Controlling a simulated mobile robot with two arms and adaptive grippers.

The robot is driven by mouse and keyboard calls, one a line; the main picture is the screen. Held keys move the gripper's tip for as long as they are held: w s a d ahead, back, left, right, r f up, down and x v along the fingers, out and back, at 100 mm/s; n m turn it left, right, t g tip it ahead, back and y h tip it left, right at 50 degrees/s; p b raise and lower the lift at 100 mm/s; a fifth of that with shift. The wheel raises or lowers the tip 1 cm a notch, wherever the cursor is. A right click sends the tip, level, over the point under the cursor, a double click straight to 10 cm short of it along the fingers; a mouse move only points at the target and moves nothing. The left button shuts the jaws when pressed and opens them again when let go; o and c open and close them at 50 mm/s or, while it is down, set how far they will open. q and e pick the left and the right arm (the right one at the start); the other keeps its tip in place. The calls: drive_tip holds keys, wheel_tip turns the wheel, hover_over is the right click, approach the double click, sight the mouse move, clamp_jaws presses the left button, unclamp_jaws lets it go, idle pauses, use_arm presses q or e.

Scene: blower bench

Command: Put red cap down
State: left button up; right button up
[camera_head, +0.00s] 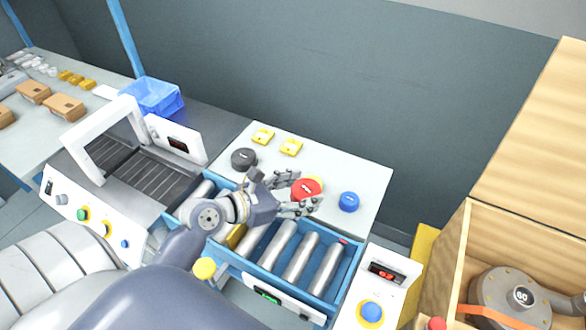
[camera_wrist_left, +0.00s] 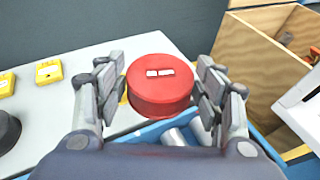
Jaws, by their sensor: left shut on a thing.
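The red cap (camera_head: 306,187) is a round disc with two small white marks on top. My left gripper (camera_head: 300,194) has its fingers on either side of it and is shut on it. The cap fills the space between the fingers in the left wrist view (camera_wrist_left: 160,86). It is over the front part of the white table (camera_head: 330,170), near the blue roller tray; I cannot tell whether it touches the table. My right gripper is not in view.
A blue cap (camera_head: 348,201) stands right of the red cap and a black cap (camera_head: 243,158) to its left. Two yellow blocks (camera_head: 291,147) (camera_head: 263,136) lie behind. The roller tray (camera_head: 337,284) is in front. A wooden crate (camera_head: 459,240) stands at the right.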

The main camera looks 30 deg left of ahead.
use_arm(q)
wheel_tip(320, 180, down, 6)
drive_tip(key=a+n+t+y+p, duration=0.1)
drive_tip(key=n+y+p, duration=0.1)
drive_tip(key=n+y, duration=0.15)
drive_tip(key=shift+y, duration=0.35)
drive_tip(key=w+a, duration=0.3)
drive_tip(key=w+a+f, duration=0.1)
drive_tip(key=w+a, duration=0.2)
drive_tip(key=a, duration=0.1)
drive_tip(key=w+a, duration=0.3)
drive_tip(key=a, duration=0.1)
drive_tip(key=shift+w+a+f, duration=0.2)
drive_tip(key=shift+f, duration=0.05)
drive_tip(key=shift+w+a, duration=0.15)
drive_tip(key=shift+w, duration=0.05)
drive_tip(key=shift+f+b, duration=0.95)
drive_tip(key=shift+f, duration=0.8)
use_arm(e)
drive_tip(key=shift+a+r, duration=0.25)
use_arm(q)
drive_tip(key=shift+f, duration=0.1)
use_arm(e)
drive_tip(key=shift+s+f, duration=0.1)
use_arm(q)
drive_tip(key=o, duration=0.9)
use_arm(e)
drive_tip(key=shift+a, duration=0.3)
